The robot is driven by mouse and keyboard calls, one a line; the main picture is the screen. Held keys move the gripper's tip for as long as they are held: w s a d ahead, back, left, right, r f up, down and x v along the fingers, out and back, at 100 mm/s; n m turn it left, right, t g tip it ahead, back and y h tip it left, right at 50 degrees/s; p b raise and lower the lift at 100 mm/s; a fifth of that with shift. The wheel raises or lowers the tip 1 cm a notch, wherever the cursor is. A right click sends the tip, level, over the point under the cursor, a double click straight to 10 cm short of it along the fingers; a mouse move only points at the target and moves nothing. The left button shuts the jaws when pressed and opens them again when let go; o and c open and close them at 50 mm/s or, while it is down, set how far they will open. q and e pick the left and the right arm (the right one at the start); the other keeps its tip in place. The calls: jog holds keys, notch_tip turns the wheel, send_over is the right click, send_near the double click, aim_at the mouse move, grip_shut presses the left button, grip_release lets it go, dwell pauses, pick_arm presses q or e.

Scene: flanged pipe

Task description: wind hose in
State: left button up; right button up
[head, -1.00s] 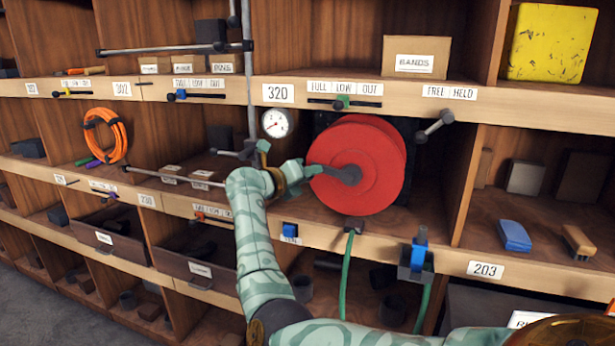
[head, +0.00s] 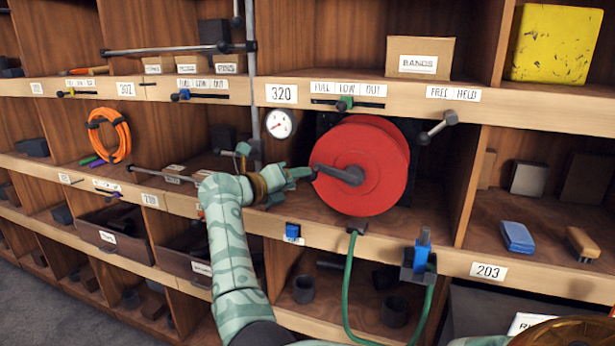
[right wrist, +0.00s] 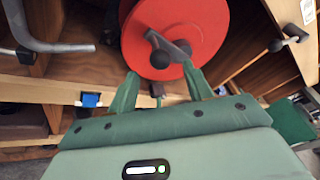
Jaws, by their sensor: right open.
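A red hose reel (head: 360,190) stands in the shelf bay, with a dark crank (head: 340,174) on its front face. It also shows in the right wrist view (right wrist: 205,30). A green hose (head: 349,280) hangs from a dark guide (head: 356,228) below the reel, bends low, and rises to a blue-topped end (head: 421,255) in a dark holder. My right gripper (head: 306,173) is at the left of the reel, close to the crank's outer end. In the right wrist view its open fingers (right wrist: 162,78) point at the crank's dark knob (right wrist: 160,59); I cannot tell whether they touch it.
A gauge (head: 280,124) is left of the reel. A blue block (head: 292,230) is on the lower ledge.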

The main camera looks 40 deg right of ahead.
jog(key=s+a+r, duration=0.1)
jog(key=a, duration=0.8)
jog(key=shift+a+r, duration=0.25)
jog(key=shift+a, duration=0.15)
jog(key=shift+o, duration=0.2)
